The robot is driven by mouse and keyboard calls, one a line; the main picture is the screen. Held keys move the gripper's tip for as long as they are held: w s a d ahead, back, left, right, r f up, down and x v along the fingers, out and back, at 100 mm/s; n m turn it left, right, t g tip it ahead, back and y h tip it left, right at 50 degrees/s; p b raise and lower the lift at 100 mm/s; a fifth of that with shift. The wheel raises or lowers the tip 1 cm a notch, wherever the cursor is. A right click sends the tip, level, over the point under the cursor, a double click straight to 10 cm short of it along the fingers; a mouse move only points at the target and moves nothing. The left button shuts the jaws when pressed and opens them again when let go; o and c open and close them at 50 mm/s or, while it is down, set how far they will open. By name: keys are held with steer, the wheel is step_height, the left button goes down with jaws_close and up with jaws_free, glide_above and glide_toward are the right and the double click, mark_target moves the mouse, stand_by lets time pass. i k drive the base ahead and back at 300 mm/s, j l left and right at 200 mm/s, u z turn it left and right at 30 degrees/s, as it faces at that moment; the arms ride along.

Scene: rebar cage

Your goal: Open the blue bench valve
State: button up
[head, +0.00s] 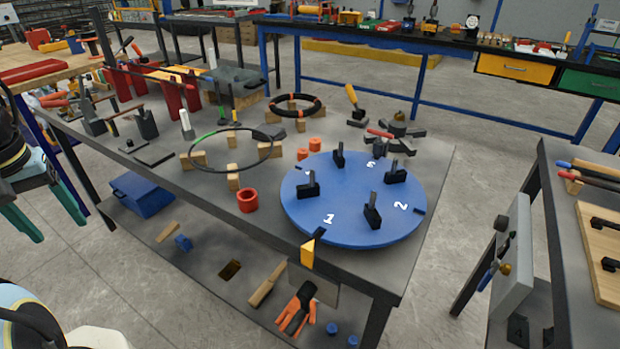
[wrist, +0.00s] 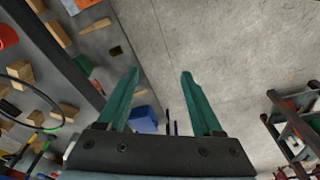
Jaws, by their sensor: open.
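A blue-handled valve (head: 489,276) is on the grey upright panel (head: 512,262) at the front of the right-hand bench in the head view. A brass-coloured part sits beside its handle. The handle is small, so its exact setting is hard to tell. My gripper (head: 58,228) is at the far left of the head view, well apart from the valve, with the middle table between them. In the wrist view its two teal fingers (wrist: 160,76) stand apart with nothing between them. I do not make out the valve in the wrist view.
A dark table (head: 440,190) fills the middle, with a blue numbered disc (head: 320,222), rings and blocks. A blue box (head: 142,193) and tools lie on its lower shelf. Wooden boards lie on the right bench. Concrete floor (head: 480,165) is clear between the tables.

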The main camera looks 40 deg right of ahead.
mark_target(489, 276)
steer(key=k+l+z, duration=0.1)
steer(key=k+z, duration=0.15)
steer(key=k, duration=0.2)
steer(key=k+l+z, duration=0.25)
steer(key=k, duration=0.2)
steer(key=i+l, duration=0.3)
steer(key=l, duration=0.2)
